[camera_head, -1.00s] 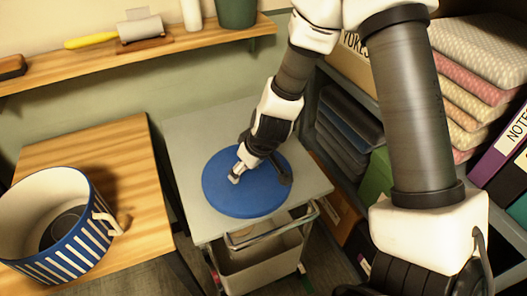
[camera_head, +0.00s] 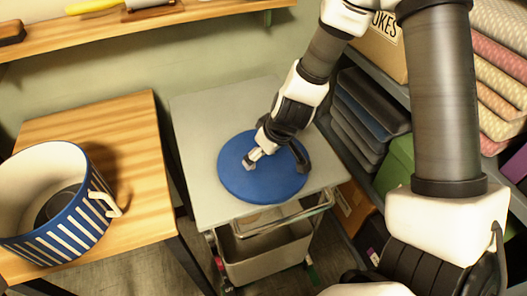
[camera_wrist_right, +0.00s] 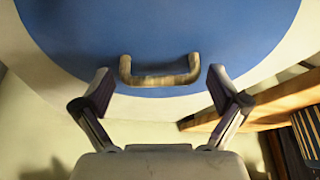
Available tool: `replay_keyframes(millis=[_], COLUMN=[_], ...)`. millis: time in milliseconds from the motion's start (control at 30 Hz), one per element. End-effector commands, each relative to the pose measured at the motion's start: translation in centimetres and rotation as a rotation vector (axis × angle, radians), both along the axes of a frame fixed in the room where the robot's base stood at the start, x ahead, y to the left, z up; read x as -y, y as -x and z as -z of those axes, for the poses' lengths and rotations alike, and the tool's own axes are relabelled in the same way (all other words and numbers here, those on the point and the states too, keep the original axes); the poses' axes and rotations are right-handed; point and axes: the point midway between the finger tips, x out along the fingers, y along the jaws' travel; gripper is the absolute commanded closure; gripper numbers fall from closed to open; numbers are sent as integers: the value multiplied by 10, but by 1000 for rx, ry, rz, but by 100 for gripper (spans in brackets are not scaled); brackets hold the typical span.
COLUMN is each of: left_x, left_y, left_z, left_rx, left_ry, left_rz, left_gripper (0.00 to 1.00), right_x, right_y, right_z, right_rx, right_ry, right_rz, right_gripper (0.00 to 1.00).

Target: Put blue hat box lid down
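The round blue hat box lid (camera_head: 240,180) lies flat on the grey top of a small cart (camera_head: 195,125) in the head view. It fills the upper part of the right wrist view (camera_wrist_right: 160,25), where a dull brass-coloured handle (camera_wrist_right: 160,78) shows near its edge. My right gripper (camera_head: 275,160) is over the lid, fingers spread wide. In the wrist view its fingertips (camera_wrist_right: 160,75) stand to either side of the handle, with a gap on both sides; nothing is held. My left gripper is not in view.
A blue-and-white striped round container (camera_head: 65,225) with a side handle stands on a wooden table (camera_head: 125,130) at left. A wall shelf (camera_head: 180,18) runs along the back. A bin (camera_head: 262,255) sits low in the cart. Shelves with folders (camera_head: 360,110) and a green box (camera_head: 400,165) stand close at right.

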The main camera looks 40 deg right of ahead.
Motion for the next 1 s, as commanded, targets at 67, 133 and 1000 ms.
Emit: replay_keyframes(millis=[67,133,1000], left_x=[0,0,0], left_y=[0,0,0], left_z=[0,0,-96], left_rx=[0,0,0], left_ry=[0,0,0], left_rz=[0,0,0], left_gripper=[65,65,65], right_x=[0,0,7], right_y=[0,0,45], right_z=[0,0,-117], right_rx=[0,0,0], right_ry=[0,0,0], right_rz=[0,0,1], right_gripper=[0,0,0])
